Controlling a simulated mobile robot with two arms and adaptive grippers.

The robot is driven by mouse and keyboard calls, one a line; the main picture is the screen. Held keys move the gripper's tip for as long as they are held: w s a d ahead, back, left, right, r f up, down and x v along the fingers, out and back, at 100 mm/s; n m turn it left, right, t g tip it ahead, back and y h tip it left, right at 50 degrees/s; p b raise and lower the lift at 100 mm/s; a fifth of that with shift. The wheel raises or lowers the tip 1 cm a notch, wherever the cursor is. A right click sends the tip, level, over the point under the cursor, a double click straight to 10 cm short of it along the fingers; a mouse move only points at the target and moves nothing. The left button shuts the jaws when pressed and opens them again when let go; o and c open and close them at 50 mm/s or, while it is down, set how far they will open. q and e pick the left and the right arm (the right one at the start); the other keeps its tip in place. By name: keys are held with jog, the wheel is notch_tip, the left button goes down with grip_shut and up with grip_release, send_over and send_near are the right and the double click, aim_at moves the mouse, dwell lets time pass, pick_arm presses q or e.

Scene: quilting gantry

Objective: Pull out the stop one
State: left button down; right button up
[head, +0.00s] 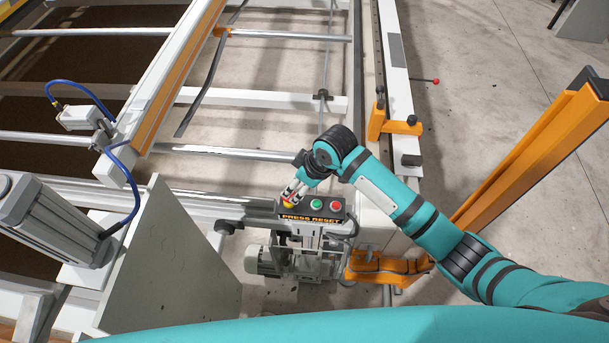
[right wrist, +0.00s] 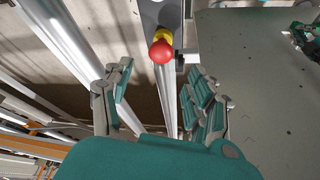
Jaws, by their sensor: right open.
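The stop button is a red mushroom head (right wrist: 161,52) on a yellow collar (right wrist: 163,35). In the head view it sits at the left end of a dark control box (head: 325,211), partly covered by my right gripper (head: 291,190). In the right wrist view my right gripper (right wrist: 160,72) is open, its fingers spread to either side. The red head shows between and just past the fingertips, with gaps on both sides and nothing held.
The box reads "PRESS RESET" and stands by a white frame with steel rails (head: 215,152). A grey motor (head: 262,261) is below it. A grey panel (head: 170,265) stands to the left. An orange post (head: 540,140) rises at the right, with open floor beyond.

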jog(key=v, duration=0.5)
jog(key=shift+d+r, duration=0.1)
jog(key=shift+r, duration=0.2)
